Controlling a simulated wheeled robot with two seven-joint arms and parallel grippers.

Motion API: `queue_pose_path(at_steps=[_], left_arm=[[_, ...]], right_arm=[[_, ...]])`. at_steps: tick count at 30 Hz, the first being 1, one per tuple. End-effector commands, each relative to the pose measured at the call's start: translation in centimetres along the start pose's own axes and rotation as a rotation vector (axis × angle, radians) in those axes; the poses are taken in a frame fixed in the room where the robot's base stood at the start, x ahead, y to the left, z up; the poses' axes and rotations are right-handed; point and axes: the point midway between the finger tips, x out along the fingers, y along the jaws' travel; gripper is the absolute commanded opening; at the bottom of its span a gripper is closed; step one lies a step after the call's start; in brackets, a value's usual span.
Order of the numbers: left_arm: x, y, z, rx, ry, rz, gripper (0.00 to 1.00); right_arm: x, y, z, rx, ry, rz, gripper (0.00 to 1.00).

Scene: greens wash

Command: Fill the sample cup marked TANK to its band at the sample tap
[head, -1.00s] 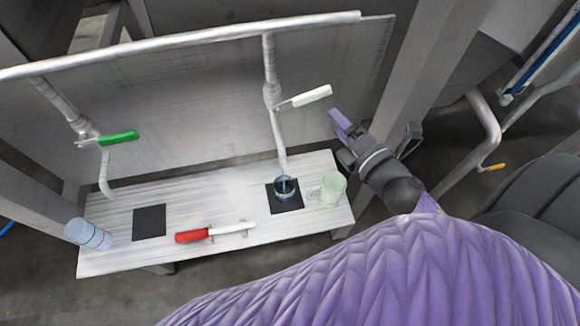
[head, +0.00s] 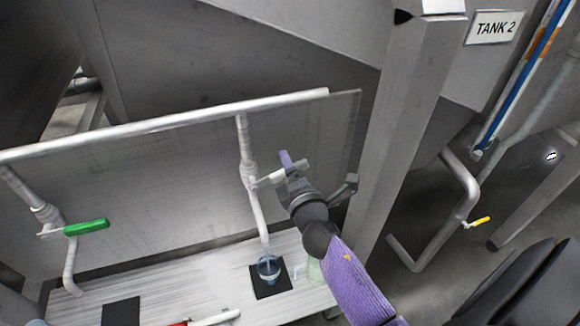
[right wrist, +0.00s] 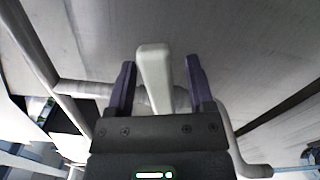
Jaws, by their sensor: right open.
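A clear blue cup (head: 268,269) stands upright on a black pad (head: 284,284) under the spout of the right tap (head: 254,208). No marking or band on it is readable, and I cannot tell whether water is running. The tap's white lever (head: 267,180) points right. My right gripper (head: 293,170) is at the lever's outer end. In the right wrist view the pale lever (right wrist: 154,75) lies between the two open purple fingers, with gaps on both sides. A pale green cup (head: 314,271) is partly hidden behind my right arm. My left gripper is out of view.
A second tap with a green lever (head: 86,227) hangs at the left over another black pad (head: 121,312). A metal post (head: 392,150) stands right of my arm.

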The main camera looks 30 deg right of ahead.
Motion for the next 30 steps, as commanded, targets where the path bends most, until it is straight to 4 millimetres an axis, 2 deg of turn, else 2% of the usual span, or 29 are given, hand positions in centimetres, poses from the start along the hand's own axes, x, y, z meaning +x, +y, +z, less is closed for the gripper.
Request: queue_pose_path(at_steps=[2, 9, 12, 30], left_arm=[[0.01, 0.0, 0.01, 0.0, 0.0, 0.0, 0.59], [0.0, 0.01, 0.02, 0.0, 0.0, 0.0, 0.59], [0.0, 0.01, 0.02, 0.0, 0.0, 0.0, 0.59], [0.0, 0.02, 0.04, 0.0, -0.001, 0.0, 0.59]], right_arm=[[-0.02, -0.01, 0.0, 0.0, 0.0, 0.0, 0.68], [-0.05, -0.01, -0.01, 0.0, 0.001, 0.0, 0.17], [-0.05, -0.01, -0.01, 0.0, 0.001, 0.0, 0.0], [-0.06, -0.02, -0.03, 0.0, 0.001, 0.0, 0.0]])
